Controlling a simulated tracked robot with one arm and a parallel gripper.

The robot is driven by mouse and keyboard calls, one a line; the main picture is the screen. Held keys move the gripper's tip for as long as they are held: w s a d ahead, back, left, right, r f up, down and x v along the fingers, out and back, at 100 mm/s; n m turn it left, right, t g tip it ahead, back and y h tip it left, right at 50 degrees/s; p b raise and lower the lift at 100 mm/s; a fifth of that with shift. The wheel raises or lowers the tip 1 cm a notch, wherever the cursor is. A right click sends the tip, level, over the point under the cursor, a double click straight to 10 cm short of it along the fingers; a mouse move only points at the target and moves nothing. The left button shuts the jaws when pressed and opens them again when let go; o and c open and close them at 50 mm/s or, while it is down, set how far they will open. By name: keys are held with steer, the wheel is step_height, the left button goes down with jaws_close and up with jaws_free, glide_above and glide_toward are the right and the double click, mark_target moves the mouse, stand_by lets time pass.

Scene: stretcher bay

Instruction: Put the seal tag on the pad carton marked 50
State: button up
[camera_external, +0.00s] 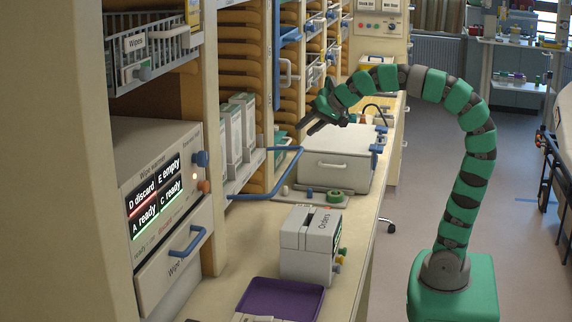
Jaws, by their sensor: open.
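My gripper (313,124) is open at the end of my green and black arm. It is in the air above the far part of the counter, pointing left and down, and nothing shows between its fingers. Several upright white and green cartons (232,137) stand on a shelf to its left, lower in the picture. I cannot read a 50 on any of them, so I cannot tell which is the pad carton. I cannot make out the seal tag.
A white lidded box (335,172) stands on the counter beyond a small tray with a green ring (335,196). Nearer are a white Orders box (306,258) and a purple tray (258,300). A wipe warmer (160,190) stands at left. A blue bar (270,186) juts over the counter.

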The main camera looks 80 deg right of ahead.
step_height(320, 180, down, 8)
steer(key=s+d+m+g+y+p, duration=0.1)
steer(key=s+d+m+g+p, duration=0.1)
steer(key=s+d+m+g, duration=0.3)
steer(key=m+g+y+p, duration=0.3)
steer(key=m, duration=0.6)
glide_toward(326, 207)
steer(key=b+x, duration=0.2)
steer(key=x, duration=0.9)
steer(key=shift+a+f, duration=0.15)
steer(key=shift+a, duration=0.1)
jaws_close()
